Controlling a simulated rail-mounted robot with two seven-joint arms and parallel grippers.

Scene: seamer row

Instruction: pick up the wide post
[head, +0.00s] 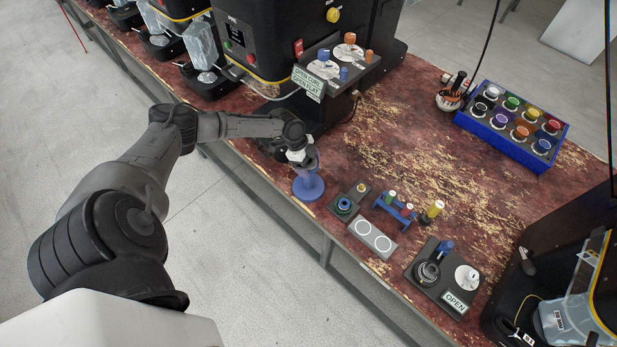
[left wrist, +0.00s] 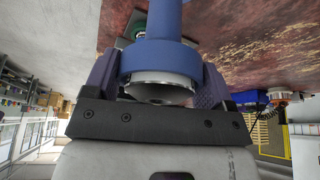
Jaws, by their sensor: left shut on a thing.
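The wide post (head: 308,186) is blue, with a broad round foot disc and a narrower stem. It is upright at the front edge of the bench, left of the small fixtures. My left gripper (head: 302,157) is shut on its upper end from above. In the left wrist view the post (left wrist: 160,55) shows as a thick blue collar with a pale metal end between the two purple fingers (left wrist: 158,85). I cannot tell whether the foot touches the bench. My right gripper is not in view.
A green-ringed fixture (head: 344,206), a grey two-circle plate (head: 373,238), a blue stand (head: 394,207) and a black OPEN fixture (head: 443,278) lie to the right. A blue tray (head: 494,139) of colored caps is behind. Black machines stand at the back left and right. The middle bench is clear.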

